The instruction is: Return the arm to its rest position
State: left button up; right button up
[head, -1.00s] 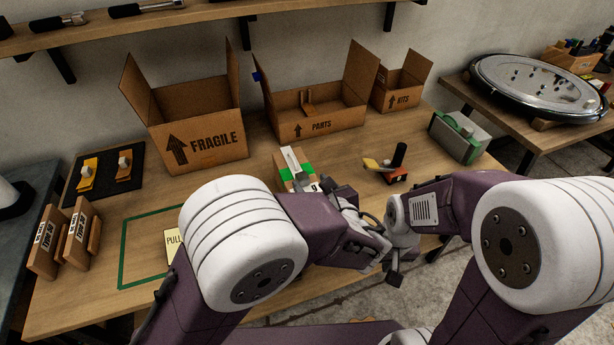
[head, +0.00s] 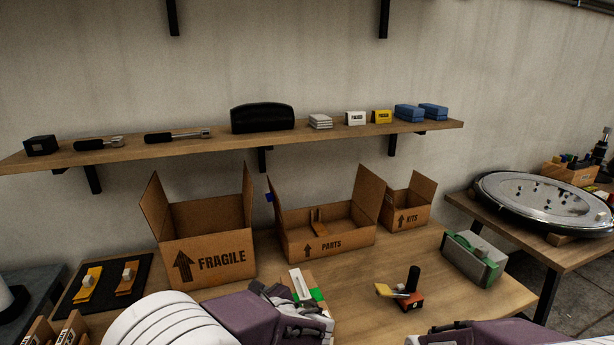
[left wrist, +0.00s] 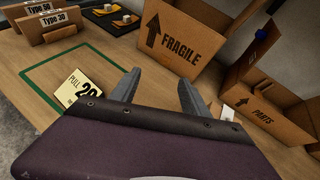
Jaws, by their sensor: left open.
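My left gripper (left wrist: 158,92) shows in the left wrist view with its two fingers apart and nothing between them. It is above the wooden workbench (left wrist: 40,95), near the yellow PULL card (left wrist: 85,90) and the green outlined square. In the head view my left arm (head: 235,320) reaches in along the bottom edge, beside a small block with white and green parts (head: 305,287).
Cardboard boxes marked FRAGILE (head: 210,258), PARTS (head: 335,243) and KITS (head: 410,218) stand along the bench's back. An orange and black tool (head: 408,295) and a grey-green case (head: 474,259) are to the right. A wall shelf (head: 220,147) hangs above.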

pick_arm(q)
jog(key=s+a+f+n+g+h, duration=0.1)
jog(key=s+a+f+n+g, duration=0.3)
jog(key=s+a+n, duration=0.25)
jog(key=s+a+f+n+g+h, duration=0.1)
jog(key=s+a+f+n+g, duration=0.35)
jog(key=s+a, duration=0.3)
jog(key=s+d+f+n+h, duration=0.55)
jog(key=d+n, duration=0.35)
jog(key=n, duration=0.4)
notch_tip(320, 180, up, 14)
jog(key=d+n+h+p, duration=0.1)
jog(key=n+p, duration=0.1)
jog(key=p, duration=1.1)
jog(key=shift+w+n+p, duration=0.3)
jog(key=shift+w+n, duration=0.1)
